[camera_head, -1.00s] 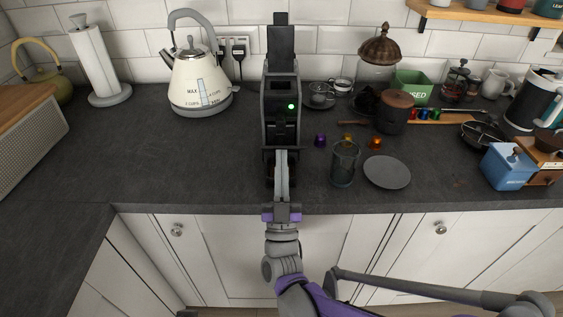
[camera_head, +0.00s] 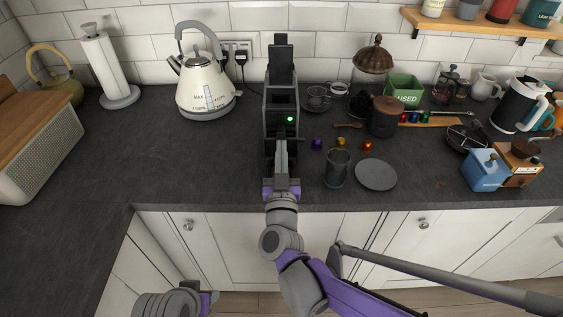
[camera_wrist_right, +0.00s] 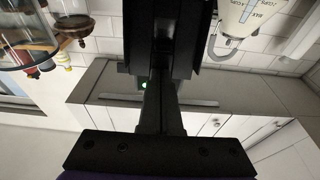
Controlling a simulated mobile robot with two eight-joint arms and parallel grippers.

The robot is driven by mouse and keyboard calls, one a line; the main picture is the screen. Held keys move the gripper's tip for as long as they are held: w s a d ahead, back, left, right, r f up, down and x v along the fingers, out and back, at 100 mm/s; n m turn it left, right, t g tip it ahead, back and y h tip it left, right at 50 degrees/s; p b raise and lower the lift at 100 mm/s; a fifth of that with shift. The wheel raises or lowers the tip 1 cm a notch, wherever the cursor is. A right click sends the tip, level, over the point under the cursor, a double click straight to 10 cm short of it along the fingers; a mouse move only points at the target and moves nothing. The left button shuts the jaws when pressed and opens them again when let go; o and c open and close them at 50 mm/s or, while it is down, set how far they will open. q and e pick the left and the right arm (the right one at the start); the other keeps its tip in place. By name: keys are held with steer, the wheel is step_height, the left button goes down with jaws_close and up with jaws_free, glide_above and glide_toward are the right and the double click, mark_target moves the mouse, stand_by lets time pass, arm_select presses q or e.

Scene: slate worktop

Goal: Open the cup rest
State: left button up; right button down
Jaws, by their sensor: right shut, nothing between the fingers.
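The black coffee machine (camera_head: 268,112) stands at the back middle of the worktop, with a green light on its front and a tall flap raised on top. My right gripper (camera_head: 281,146) is shut and empty, right in front of the machine's lower front. It hides most of the cup rest area, so I cannot tell how the cup rest stands or whether the fingers touch it. In the right wrist view the shut fingers (camera_wrist_right: 160,105) reach up against the dark machine (camera_wrist_right: 140,25). My left gripper (camera_head: 208,302) shows only partly at the bottom edge; its fingers are not clear.
A white kettle (camera_head: 206,85) stands left of the machine. To the right are coloured capsules (camera_head: 317,143), a glass (camera_head: 337,168), a grey plate (camera_head: 376,174) and a brown pot (camera_head: 384,118). The worktop (camera_head: 170,165) is clear at front left.

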arm_select(q)
steer(key=shift+w+r+p, duration=0.1)
steer(key=shift+r+p, duration=0.55)
steer(key=shift+r, duration=0.2)
arm_select(e)
steer(key=shift+w+r+g, duration=0.2)
steer(key=shift+w+g, duration=0.05)
steer(key=shift+g, duration=0.55)
steer(key=shift+d+f, duration=0.1)
steer(key=shift+f, duration=0.05)
